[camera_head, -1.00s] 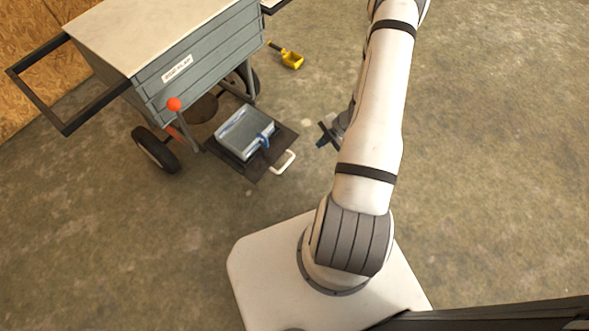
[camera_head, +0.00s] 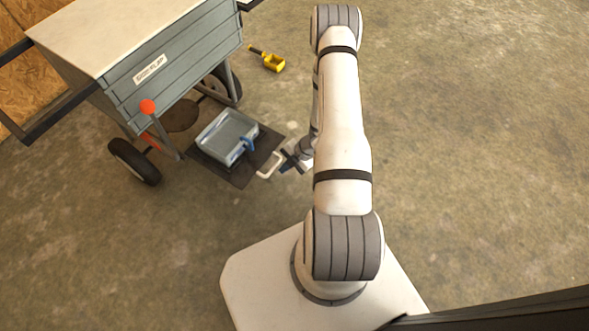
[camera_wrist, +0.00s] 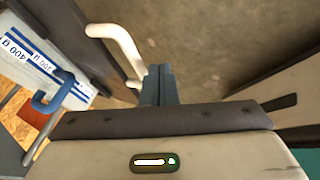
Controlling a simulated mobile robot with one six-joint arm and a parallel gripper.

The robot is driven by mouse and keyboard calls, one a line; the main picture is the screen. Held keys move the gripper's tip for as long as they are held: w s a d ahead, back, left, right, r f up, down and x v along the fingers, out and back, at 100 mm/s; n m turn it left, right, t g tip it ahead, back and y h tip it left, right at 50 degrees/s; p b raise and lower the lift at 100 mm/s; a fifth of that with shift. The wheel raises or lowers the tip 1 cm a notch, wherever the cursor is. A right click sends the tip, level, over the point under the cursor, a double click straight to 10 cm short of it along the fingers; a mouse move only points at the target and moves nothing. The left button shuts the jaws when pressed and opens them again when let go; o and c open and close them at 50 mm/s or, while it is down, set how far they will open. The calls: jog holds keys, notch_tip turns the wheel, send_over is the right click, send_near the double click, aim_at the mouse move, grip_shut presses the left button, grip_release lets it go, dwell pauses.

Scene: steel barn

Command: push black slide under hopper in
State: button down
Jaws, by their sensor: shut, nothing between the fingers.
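The black slide (camera_head: 238,177) sticks out from under the hopper (camera_head: 165,75), near the floor. A metal pan (camera_head: 226,136) with a blue clip-like handle rests on it. A white handle (camera_head: 270,165) is on the slide's outer edge; it also shows in the wrist view (camera_wrist: 119,45). My gripper (camera_head: 287,162) is shut and empty, just beside the white handle. In the wrist view my fingers (camera_wrist: 158,82) stand right next to one end of the handle. I cannot tell whether they touch it.
A red-knobbed lever (camera_head: 148,107) rises beside the slide. The hopper cart has a wheel (camera_head: 135,161) at lower left. A yellow scoop (camera_head: 272,62) lies on the floor behind. The concrete floor to the right is clear.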

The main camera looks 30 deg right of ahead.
jog(key=shift+w+a+f, duration=0.1)
jog(key=shift+w+a, duration=0.25)
jog(key=shift+w, duration=0.2)
